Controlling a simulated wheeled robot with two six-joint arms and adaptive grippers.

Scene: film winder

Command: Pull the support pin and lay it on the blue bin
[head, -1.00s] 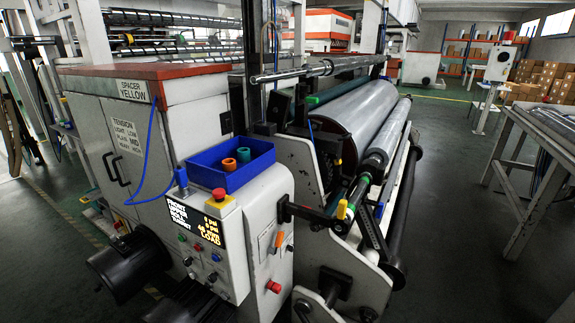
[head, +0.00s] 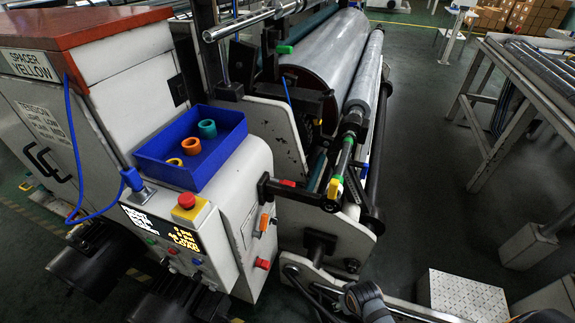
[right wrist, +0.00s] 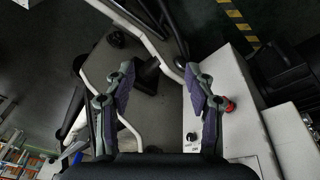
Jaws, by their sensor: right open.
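The blue bin (head: 205,135) sits open on top of the white control cabinet in the head view, with an orange, a teal and a yellow ring inside. I cannot tell for certain which part is the support pin. A yellow-tipped piece (head: 335,188) stands at the near end of the roller shaft, and a black bracket arm (head: 290,190) reaches toward it from the cabinet. My right gripper (right wrist: 160,88) is open and empty in the right wrist view, its fingers wide apart. My left gripper is not in view.
The control cabinet carries a red button (head: 186,200), an orange handle (head: 264,222) and a lit display (head: 160,228). The large grey film roll (head: 325,55) lies behind the bracket. A patterned light block (head: 467,298) stands at lower right, near a roller rack (head: 530,75). Green floor is open between.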

